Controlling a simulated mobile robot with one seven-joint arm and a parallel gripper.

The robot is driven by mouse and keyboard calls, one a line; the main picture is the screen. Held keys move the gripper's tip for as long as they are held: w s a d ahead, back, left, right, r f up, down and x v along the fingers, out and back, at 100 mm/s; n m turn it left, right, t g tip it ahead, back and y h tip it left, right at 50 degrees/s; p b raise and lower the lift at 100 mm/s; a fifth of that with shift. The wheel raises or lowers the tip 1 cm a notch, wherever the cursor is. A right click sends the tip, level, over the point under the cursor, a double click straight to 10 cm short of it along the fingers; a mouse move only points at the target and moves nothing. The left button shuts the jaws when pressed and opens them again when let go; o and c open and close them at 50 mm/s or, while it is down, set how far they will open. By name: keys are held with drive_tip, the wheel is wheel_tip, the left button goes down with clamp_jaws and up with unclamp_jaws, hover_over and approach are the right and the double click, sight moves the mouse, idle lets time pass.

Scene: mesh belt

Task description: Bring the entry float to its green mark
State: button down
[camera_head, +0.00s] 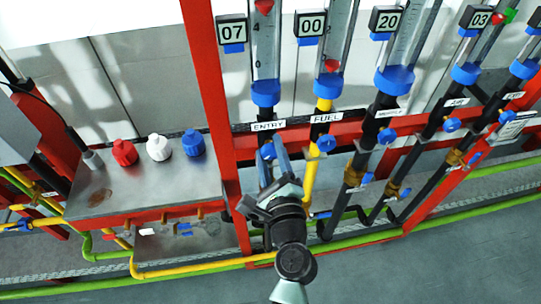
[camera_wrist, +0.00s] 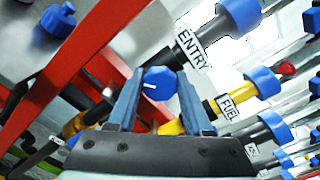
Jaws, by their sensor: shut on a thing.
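The entry tube (camera_head: 265,50) stands at the left of the meter row, above the ENTRY label (camera_head: 268,126), with a display reading 07. Its red float (camera_head: 264,6) is at the top edge of the head view. No green mark shows on the visible part of this tube. My gripper (camera_head: 275,149) is at the blue entry knob (camera_head: 267,152), below the label. In the wrist view the entry knob (camera_wrist: 160,79), with a white line on its face, sits between the two fingers, which are shut on it.
The fuel knob (camera_head: 326,142) and yellow fuel pipe are close on the right, with more knobs beyond. A red post (camera_head: 214,90) stands left. A metal bench (camera_head: 150,185) holds red, white and blue caps. Grey floor is open in front.

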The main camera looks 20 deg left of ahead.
drive_tip(key=shift+f+n+b, duration=0.1)
drive_tip(key=shift+n+b, duration=0.2)
drive_tip(key=shift+n, duration=0.3)
drive_tip(key=shift+c, duration=1.5)
unclamp_jaws()
drive_tip(key=shift+s+d, duration=0.1)
drive_tip(key=b+v, duration=0.4)
drive_tip(key=v, duration=0.8)
drive_tip(key=shift+s+d, duration=0.2)
drive_tip(key=shift+s, duration=0.1)
